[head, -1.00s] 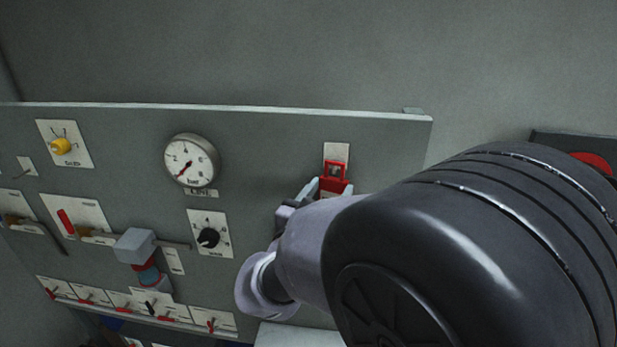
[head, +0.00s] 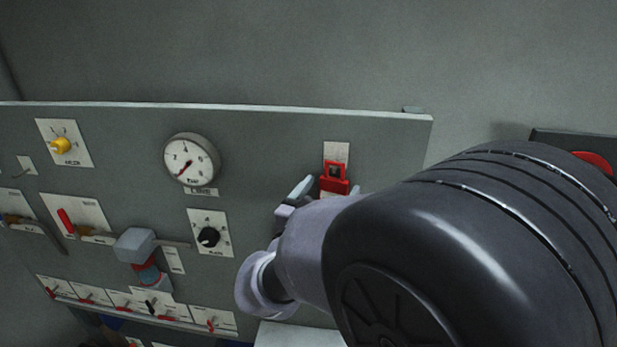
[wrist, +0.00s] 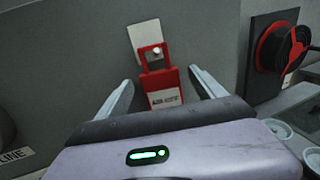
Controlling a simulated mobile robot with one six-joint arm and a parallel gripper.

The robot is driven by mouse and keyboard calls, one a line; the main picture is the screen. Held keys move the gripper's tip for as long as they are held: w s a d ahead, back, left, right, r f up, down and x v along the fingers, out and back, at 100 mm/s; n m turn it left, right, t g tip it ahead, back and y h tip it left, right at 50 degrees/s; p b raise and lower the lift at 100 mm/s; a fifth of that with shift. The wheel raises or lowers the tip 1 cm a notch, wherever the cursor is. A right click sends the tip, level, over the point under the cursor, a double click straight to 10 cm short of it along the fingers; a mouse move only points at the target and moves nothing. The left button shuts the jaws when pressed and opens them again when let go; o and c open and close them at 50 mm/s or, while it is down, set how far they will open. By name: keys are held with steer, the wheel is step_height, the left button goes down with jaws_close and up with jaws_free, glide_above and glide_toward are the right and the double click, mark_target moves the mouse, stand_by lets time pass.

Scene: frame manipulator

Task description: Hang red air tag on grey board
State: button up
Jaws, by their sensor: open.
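The red air tag (head: 334,179) hangs at the white plate (head: 337,152) on the upper right of the grey board (head: 270,150). In the wrist view, the tag (wrist: 163,88) has its square loop around a small round peg (wrist: 157,51) on the white plate. Its lower body with a pale label hangs below. My gripper (wrist: 160,88) is open, with one finger on each side of the tag and a gap to both. In the head view, my arm hides part of the gripper (head: 328,186) and the tag's lower end.
The board carries a round gauge (head: 191,160), a black knob (head: 208,237), a yellow knob (head: 61,146) and several small red levers to the left. A black and red reel-like thing (wrist: 282,50) is at the right in the wrist view.

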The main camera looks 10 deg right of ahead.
steer(key=v, duration=1.7)
steer(key=s+d+f+m+g+y+b, duration=0.1)
steer(key=s+d+f+m+g+b, duration=0.45)
steer(key=d+f+m, duration=0.35)
steer(key=s+d+f+m+g+y+b, duration=0.1)
steer(key=s+d+f+m+g+b, duration=0.3)
steer(key=s+d+f+m+g, duration=0.5)
steer(key=s+a+f+m+t+y+b, duration=0.1)
steer(key=a+f+m+t+y+b, duration=0.1)
steer(key=a+f+m+y+b, duration=0.65)
steer(key=a+r+m+t, duration=0.1)
steer(key=m, duration=0.1)
steer(key=w+a+r+m+t+y, duration=0.1)
steer(key=m, duration=0.2)
steer(key=w+a+r+m+t+p, duration=0.1)
steer(key=a+m, duration=0.1)
steer(key=shift+w+r, duration=0.25)
steer(key=shift+a, duration=0.1)
